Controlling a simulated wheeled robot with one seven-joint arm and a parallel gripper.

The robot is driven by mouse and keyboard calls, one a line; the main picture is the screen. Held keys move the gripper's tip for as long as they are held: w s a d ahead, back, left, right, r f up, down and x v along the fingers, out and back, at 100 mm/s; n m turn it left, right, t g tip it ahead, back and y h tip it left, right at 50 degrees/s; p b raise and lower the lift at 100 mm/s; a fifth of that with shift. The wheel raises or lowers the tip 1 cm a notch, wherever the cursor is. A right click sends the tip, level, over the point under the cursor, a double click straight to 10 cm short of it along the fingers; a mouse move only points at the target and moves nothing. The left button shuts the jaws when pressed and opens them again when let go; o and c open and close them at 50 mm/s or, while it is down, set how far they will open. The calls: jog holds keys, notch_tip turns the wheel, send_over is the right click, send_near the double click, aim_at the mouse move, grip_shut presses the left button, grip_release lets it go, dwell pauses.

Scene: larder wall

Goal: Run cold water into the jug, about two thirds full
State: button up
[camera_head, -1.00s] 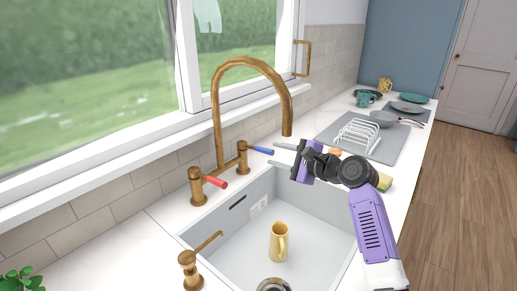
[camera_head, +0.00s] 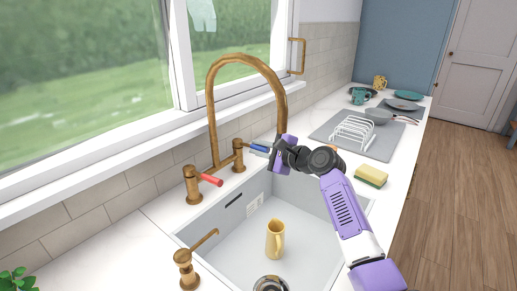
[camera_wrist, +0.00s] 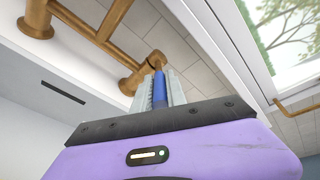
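The yellow jug (camera_head: 275,240) stands upright in the sink (camera_head: 240,252), its handle to the right. The brass tap (camera_head: 212,125) arches over the sink; its spout end is just behind my gripper. The tap has a blue lever (camera_head: 258,148) and a red lever (camera_head: 211,180). My gripper (camera_head: 262,149) is at the blue lever. In the wrist view the blue lever (camera_wrist: 160,88) lies between the two fingers, which look closed against its sides. I see no water stream above the jug, and the jug's inside is too small to read.
A brass soap dispenser (camera_head: 185,268) stands at the sink's near left corner. A yellow-green sponge (camera_head: 371,175) lies right of the sink. A grey mat (camera_head: 390,146) with a white dish rack (camera_head: 353,131) and crockery lies beyond. The window sill (camera_head: 130,155) runs along the left.

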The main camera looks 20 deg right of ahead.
grip_shut()
jog(key=shift+d+f, duration=0.1)
jog(key=shift+f, duration=0.05)
dwell(1.0)
jog(key=y+b, duration=0.1)
jog(key=b, duration=0.1)
jog(key=shift+w+d+f+n+g+b, duration=0.25)
jog(key=shift+n+g+b, duration=0.05)
jog(key=shift+n, duration=0.1)
jog(key=shift+w+d+r+n+g+y+b, duration=0.25)
jog(key=shift+n+g+y+b, duration=0.35)
jog(key=shift+b, duration=0.45)
jog(key=o, duration=0.6)
grip_release()
jog(key=shift+r, duration=0.1)
